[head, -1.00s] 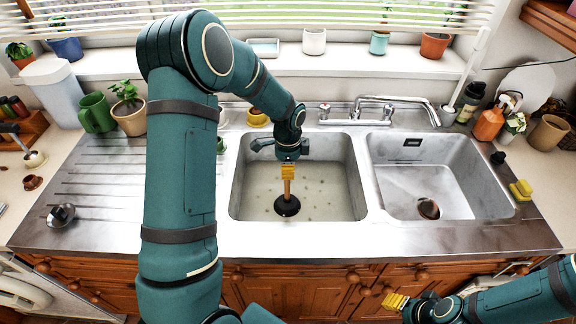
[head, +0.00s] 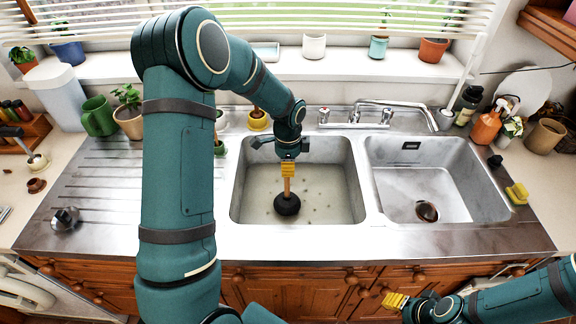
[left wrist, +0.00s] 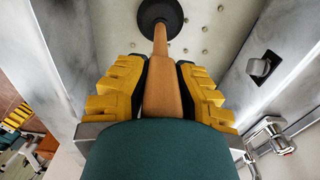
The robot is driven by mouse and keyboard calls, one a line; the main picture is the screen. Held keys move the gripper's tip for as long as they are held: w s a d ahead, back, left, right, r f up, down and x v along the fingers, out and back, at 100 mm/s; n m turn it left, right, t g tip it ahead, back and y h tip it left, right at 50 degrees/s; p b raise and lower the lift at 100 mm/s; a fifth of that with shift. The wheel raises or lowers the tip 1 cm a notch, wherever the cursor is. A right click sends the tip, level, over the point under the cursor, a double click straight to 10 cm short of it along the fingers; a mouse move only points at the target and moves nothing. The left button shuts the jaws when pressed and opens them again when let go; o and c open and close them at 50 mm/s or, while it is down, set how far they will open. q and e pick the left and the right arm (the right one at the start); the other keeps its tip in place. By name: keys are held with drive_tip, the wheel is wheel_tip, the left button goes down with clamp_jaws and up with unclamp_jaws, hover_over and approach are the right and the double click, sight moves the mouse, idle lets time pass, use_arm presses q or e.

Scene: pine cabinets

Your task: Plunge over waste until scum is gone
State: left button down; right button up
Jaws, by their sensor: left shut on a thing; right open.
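A plunger with a black rubber cup (head: 287,205) and a wooden handle (left wrist: 160,85) stands roughly upright in the left sink basin (head: 242,195). My left gripper (head: 288,168) is shut on the handle, with yellow fingers on both sides of it in the left wrist view (left wrist: 163,85). The cup is over the grey basin floor, where several small dark specks show; I cannot tell whether it touches the floor. The waste is not visible and may be hidden by the cup. My right gripper (head: 393,300) is open and empty in front of the counter, at lower right.
The right basin (head: 400,185) holds a dark round item (head: 427,211) at its bottom. The tap (head: 385,112) stands behind the basins. A sponge (head: 517,193) and orange spray bottle (head: 486,127) are at right. A metal strainer (head: 65,218) lies on the drainer at left.

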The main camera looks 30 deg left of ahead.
sight(288, 179)
use_arm(q)
drive_tip(key=shift+f, duration=0.1)
wheel_tip(288, 179, down, 6)
drive_tip(key=b, duration=0.4)
wheel_tip(288, 179, up, 5)
drive_tip(key=p, duration=0.3)
drive_tip(key=shift+w, duration=0.1)
drive_tip(key=shift+r+p, duration=0.35)
drive_tip(key=shift+p, duration=0.05)
drive_tip(key=shift+f, duration=0.1)
